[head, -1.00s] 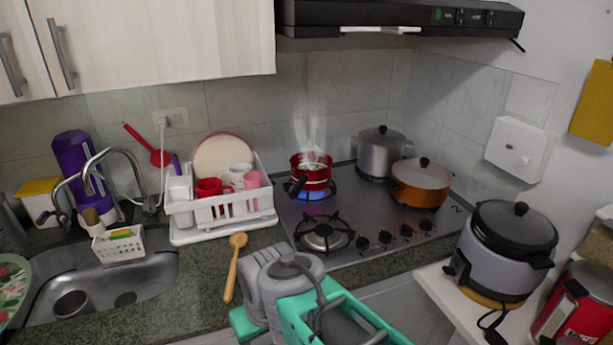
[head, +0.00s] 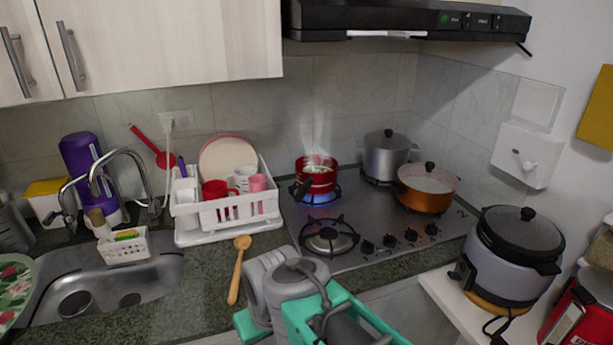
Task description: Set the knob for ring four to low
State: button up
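The gas cooktop (head: 353,236) is set into the counter, with a row of several dark knobs (head: 389,241) along its front edge. Which knob belongs to ring four cannot be told. A blue flame (head: 318,198) burns under the steaming red pot (head: 317,178) at the back left. The front left burner (head: 329,237) is bare and shows no flame. The orange pan (head: 426,190) and the grey lidded pot (head: 386,156) stand on the right side; no flame shows under them. My arm shows at the bottom centre, in front of the counter; my gripper's fingers are not in view.
A wooden spoon (head: 239,268) lies on the counter left of my arm. A white dish rack (head: 229,208) stands behind it. A grey cooker (head: 511,254) sits on a white shelf at the right. The sink (head: 98,285) is at the left.

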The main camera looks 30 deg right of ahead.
aim_at(432, 229)
jog(key=z, duration=1.3)
